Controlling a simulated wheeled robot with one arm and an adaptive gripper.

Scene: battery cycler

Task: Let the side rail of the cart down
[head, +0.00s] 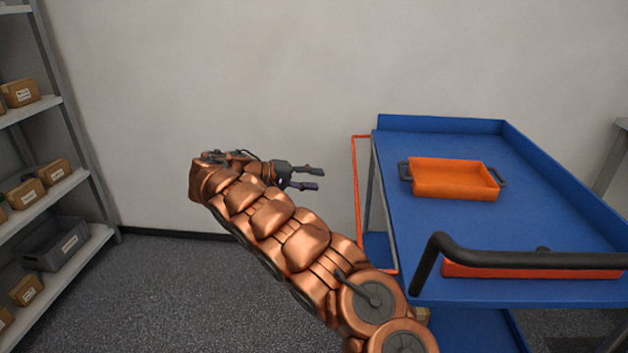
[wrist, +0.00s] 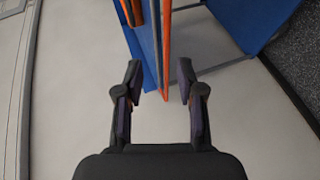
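The blue cart (head: 520,170) stands at the right in the head view. Its side rail (head: 356,200), a thin orange bar frame, runs along the cart's left side and shows just outside the deck edge. I cannot tell for sure how far it is tilted. In the wrist view an orange bar (wrist: 166,45), likely this rail, reaches between and ahead of the fingertips. My gripper (head: 320,179) is left of the rail, fingers pointing at it. It is open and empty (wrist: 160,80), with a gap on both sides of the bar. No contact shows.
An orange tray (head: 455,192) with dark handles sits on the cart deck. A black push handle (head: 520,260) crosses the near end, with another orange item (head: 500,270) behind it. Grey shelves (head: 60,186) with boxes stand at the left. The floor between is clear.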

